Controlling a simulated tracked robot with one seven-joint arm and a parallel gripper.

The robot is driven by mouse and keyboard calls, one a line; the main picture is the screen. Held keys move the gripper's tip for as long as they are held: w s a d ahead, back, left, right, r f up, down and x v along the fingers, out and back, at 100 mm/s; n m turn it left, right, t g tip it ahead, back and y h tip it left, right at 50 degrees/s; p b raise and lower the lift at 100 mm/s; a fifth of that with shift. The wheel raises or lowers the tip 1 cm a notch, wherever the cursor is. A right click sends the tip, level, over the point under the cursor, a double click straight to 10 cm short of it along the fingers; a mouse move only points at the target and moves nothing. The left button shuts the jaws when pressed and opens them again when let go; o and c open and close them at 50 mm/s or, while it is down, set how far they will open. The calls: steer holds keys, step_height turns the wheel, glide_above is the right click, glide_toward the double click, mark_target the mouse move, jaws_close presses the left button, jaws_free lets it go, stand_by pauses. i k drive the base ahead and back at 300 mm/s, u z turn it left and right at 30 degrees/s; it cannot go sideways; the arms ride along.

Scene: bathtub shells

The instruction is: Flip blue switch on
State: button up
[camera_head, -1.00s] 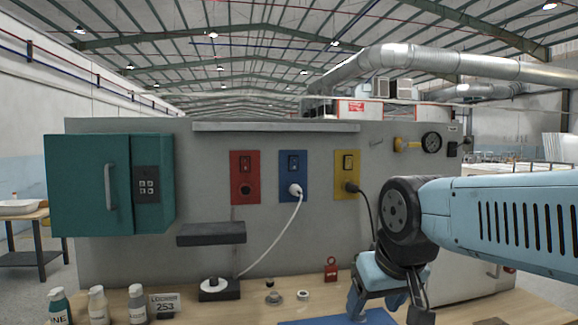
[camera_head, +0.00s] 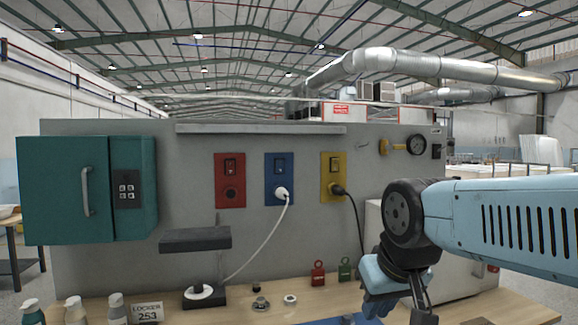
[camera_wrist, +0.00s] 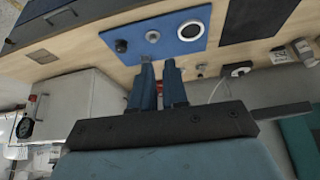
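The blue switch plate (camera_head: 279,180) is on the grey wall panel, between a red plate and a yellow plate. Its dark rocker switch (camera_head: 280,166) sits in the upper half; its position is too small to tell. A white plug (camera_head: 281,193) with a white cable is in the socket below the switch. My gripper (camera_head: 398,312) hangs over the table to the right of and below the blue plate, well apart from it. In the wrist view my gripper (camera_wrist: 158,70) shows two blue fingers with a narrow empty gap between them.
A red plate (camera_head: 230,180) and a yellow plate (camera_head: 333,177) with a black plug flank the blue one. A dark shelf (camera_head: 195,239) juts out at lower left, beside a teal cabinet (camera_head: 70,190). Padlocks and small parts stand on the table. Space before the plates is clear.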

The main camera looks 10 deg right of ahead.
mark_target(280, 164)
steer(key=u, duration=1.3)
steer(key=i, duration=0.1)
steer(key=z, duration=2.7)
steer(key=k, duration=0.95)
steer(key=u, duration=1.2)
steer(key=i, duration=1)
steer(key=z, duration=0.05)
